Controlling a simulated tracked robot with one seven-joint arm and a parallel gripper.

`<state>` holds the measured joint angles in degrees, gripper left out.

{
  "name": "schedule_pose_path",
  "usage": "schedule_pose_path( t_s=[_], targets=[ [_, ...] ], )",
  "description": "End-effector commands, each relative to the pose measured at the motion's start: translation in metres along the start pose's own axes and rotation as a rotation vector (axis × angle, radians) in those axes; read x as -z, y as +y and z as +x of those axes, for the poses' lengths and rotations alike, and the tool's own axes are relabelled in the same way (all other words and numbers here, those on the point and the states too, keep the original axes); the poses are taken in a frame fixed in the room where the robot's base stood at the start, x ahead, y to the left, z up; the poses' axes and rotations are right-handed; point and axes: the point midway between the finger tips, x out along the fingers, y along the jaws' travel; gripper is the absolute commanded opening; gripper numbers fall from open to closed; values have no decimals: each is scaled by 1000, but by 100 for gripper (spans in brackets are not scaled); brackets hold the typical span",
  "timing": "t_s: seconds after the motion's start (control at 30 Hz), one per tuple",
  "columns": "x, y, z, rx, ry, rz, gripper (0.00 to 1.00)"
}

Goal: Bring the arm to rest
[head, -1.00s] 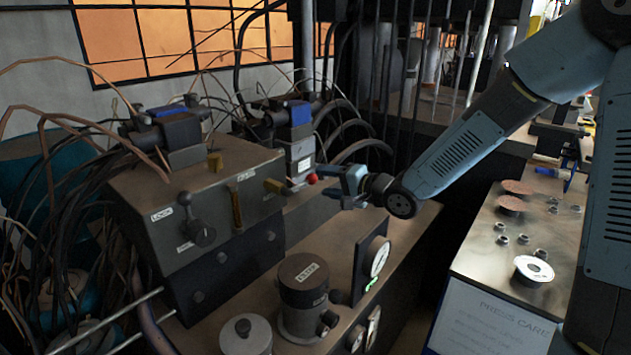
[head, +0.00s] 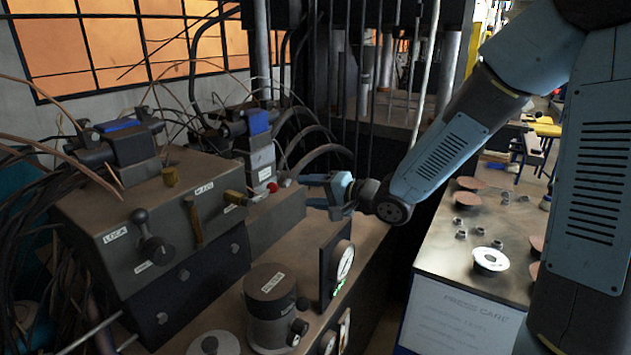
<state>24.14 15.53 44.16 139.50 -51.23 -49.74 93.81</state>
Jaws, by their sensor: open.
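My gripper (head: 308,191) is open and empty, its fingers pointing left. It hangs at the end of my blue-grey arm (head: 445,155), which reaches in from the upper right. The fingertips are just right of a red knob (head: 286,183) on the valve block and show apart from it in the picture. How far apart they are in depth I cannot tell.
A control block with levers (head: 160,230) stands left on a machine bench, with a gauge (head: 343,262) and a round filter housing (head: 270,300). A cart top (head: 460,262) at right holds flap discs (head: 467,198), a white disc (head: 490,260) and several nuts. Hoses hang behind.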

Motion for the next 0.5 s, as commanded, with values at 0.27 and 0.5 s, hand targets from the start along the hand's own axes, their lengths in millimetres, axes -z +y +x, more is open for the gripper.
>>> schedule_pose_path(
  t_s=[0.27,0.5],
  targets=[
    [38,15,-35,-287,167,-270,58],
    [71,15,-101,-610,298,-489,58]
  ],
)
